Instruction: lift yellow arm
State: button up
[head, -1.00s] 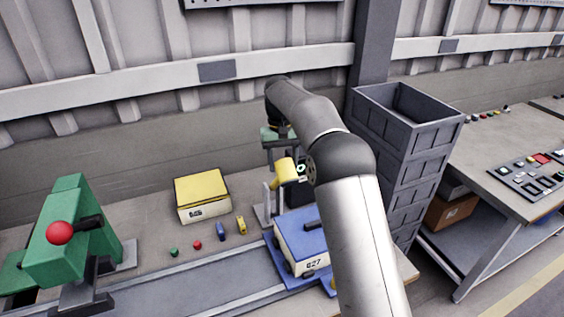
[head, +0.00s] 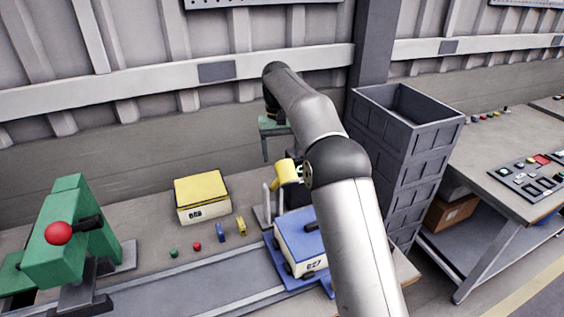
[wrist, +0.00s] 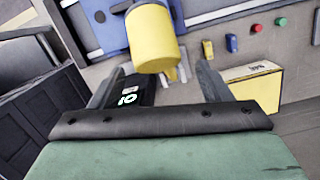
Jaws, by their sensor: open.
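The yellow arm (head: 286,173) shows as a short yellow cylinder beside the blue unit, partly covered by my own arm in the head view. In the wrist view the yellow arm (wrist: 152,42) is a thick yellow cylinder beyond my fingertips, close to the blue surface. My gripper (wrist: 158,85), with a green body and dark fingers, is open and empty. In the head view my gripper (head: 274,155) hangs above and behind the yellow arm, apart from it. One finger is hidden there by my arm.
A blue-topped box (head: 302,240) stands on the rail next to the yellow arm. A yellow-topped box (head: 202,196) and several small coloured pieces lie to the left. A tall grey crate stack (head: 405,150) stands close on the right. A green lever unit (head: 62,245) is far left.

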jog(key=r, duration=0.3)
jog(key=shift+w+a+r, duration=0.1)
jog(key=shift+w+r, duration=0.1)
jog(key=shift+r, duration=0.05)
jog(key=shift+r, duration=0.1)
jog(key=shift+s+r, duration=0.15)
jog(key=s+d+t+b, duration=0.1)
jog(key=s+d, duration=0.4)
jog(key=s, duration=0.3)
jog(key=s+d+b, duration=0.1)
jog(key=s+d, duration=0.3)
jog(key=s, duration=0.5)
jog(key=s+d+f, duration=0.1)
jog(key=s+f, duration=0.3)
jog(key=s, duration=0.4)
jog(key=s+d+f+m+t+b, duration=0.1)
jog(key=s+f, duration=0.3)
jog(key=s, duration=0.4)
jog(key=s+d+f+m+b, duration=0.1)
jog(key=s+d+f, duration=0.2)
jog(key=s, duration=0.4)
jog(key=shift+s+d+f+y, duration=0.3)
jog(key=shift+s+f, duration=0.1)
jog(key=shift+f, duration=0.3)
